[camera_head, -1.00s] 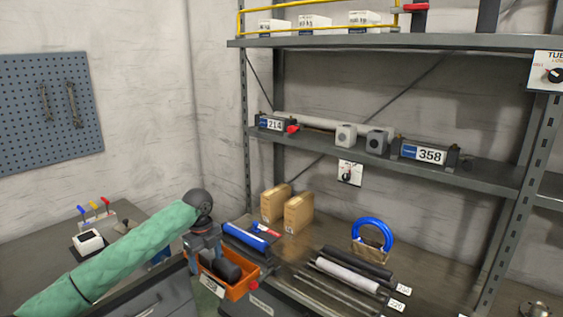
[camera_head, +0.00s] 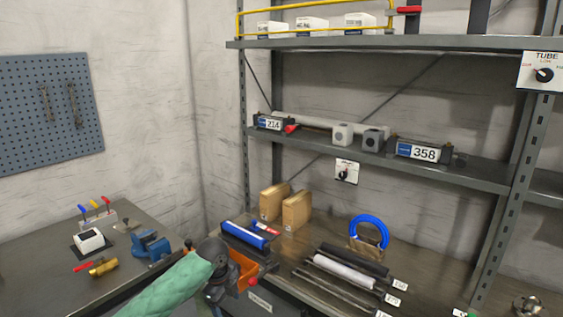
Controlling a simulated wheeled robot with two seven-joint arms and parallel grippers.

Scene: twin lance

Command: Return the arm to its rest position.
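One arm of mine, in a green sleeve, comes in from the lower left in the head view, so it is my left arm. Its dark gripper (camera_head: 222,292) is low in the picture, in front of the orange bin (camera_head: 247,268). The wrist hides most of the gripper, so I cannot see its fingers or whether it holds anything. My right arm and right gripper do not show.
The left bench holds a blue vise (camera_head: 150,245), a brass piece (camera_head: 103,267) and a white device (camera_head: 89,240). The right bench carries a blue roll (camera_head: 243,235), cardboard boxes (camera_head: 296,210), a blue ring (camera_head: 370,231) and dark and white rods (camera_head: 344,272). A grey shelf (camera_head: 400,165) stands behind.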

